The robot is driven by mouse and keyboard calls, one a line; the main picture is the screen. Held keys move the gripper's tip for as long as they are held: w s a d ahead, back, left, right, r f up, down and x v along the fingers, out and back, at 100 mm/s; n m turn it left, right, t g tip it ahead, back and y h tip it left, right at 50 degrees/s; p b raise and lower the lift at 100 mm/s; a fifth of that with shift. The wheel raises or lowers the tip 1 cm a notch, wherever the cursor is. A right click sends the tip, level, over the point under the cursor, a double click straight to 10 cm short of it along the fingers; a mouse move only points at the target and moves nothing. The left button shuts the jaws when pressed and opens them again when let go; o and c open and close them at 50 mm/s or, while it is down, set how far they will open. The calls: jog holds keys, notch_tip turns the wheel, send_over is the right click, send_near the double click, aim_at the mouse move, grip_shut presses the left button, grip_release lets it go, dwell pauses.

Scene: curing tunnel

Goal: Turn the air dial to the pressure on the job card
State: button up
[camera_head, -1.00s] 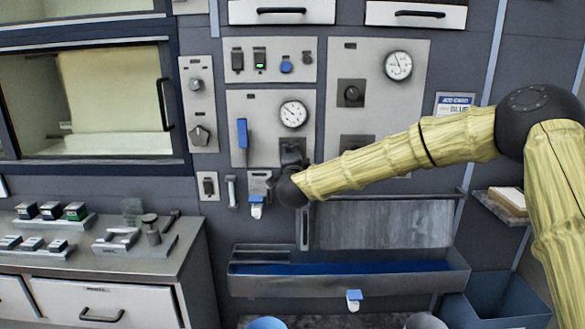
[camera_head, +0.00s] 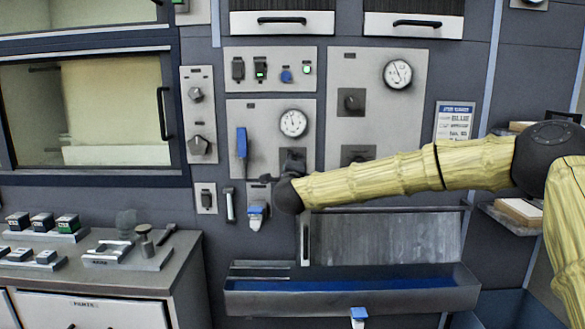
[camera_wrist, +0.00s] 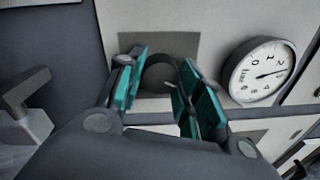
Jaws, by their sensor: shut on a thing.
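My gripper (camera_wrist: 160,80) is shut on a dark round air dial (camera_wrist: 158,73), with a teal pad on each side of it. In the head view the dial (camera_head: 292,158) is partly hidden by my gripper. A round white gauge (camera_head: 293,123) sits just above the dial on the same panel; it also shows large at the right in the wrist view (camera_wrist: 262,72). Its needle points up and a little left in the head view. The job card (camera_head: 454,121) hangs on the wall at right, with the word BLUE readable; its smaller print is too small to read.
A second gauge (camera_head: 397,74) and dark knob (camera_head: 351,101) are on the right panel. A blue lever (camera_head: 241,142) is left of the dial. A trough (camera_head: 352,296) lies below my arm. A bench with small parts (camera_head: 100,270) stands at left.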

jog(key=o, duration=1.1)
jog(key=shift+c, duration=0.2)
jog(key=s, duration=1.2)
jog(key=shift+f, duration=0.4)
